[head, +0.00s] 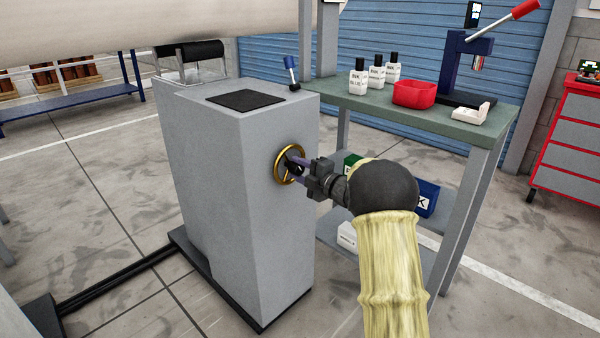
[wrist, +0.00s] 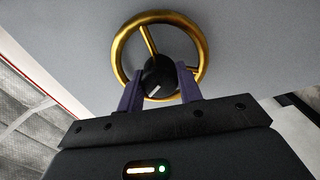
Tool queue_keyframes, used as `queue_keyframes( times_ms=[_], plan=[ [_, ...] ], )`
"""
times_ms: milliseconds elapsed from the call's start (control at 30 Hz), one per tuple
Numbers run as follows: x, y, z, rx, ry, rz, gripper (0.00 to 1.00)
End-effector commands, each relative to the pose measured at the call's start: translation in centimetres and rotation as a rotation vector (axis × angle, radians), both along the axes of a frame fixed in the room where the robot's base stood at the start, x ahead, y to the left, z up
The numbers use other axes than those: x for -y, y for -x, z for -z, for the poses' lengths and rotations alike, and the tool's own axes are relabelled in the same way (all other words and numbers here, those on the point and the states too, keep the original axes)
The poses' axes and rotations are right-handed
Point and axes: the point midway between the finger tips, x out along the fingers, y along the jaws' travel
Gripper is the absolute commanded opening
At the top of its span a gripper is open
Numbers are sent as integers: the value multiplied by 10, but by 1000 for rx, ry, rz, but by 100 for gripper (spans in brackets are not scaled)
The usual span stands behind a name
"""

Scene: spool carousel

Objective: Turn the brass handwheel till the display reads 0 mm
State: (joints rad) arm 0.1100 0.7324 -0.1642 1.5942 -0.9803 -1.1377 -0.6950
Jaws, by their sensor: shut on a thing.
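The brass handwheel (head: 278,168) is on the right side face of the grey cabinet (head: 215,175). In the wrist view its gold rim (wrist: 117,48) and a spoke surround a black hub (wrist: 157,72) with a pale mark. My gripper (head: 293,163) reaches the wheel from the right. In the wrist view my gripper (wrist: 159,84) has one purple finger on each side of the hub, shut on it. The fingers hide part of the wheel's lower rim. I cannot make out a display reading in either view.
A green-topped bench (head: 430,112) stands behind my arm, with white bottles (head: 376,76), a red bin (head: 414,93) and a dark blue press (head: 455,70). A black pad (head: 246,99) lies on the cabinet top. A red drawer cabinet (head: 568,140) stands far right. Floor left of the cabinet is open.

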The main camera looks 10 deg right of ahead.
Motion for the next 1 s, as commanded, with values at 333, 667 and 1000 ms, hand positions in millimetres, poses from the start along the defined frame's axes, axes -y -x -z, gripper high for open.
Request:
queue_keyframes(
  times_ms=[333, 667, 1000],
  plan=[
    [3, 0, 3, -6, 2, 5, 51],
    [1, 1, 1, -3, 0, 1, 57],
    [24, 31, -2, -5, 0, 4, 57]
  ],
)
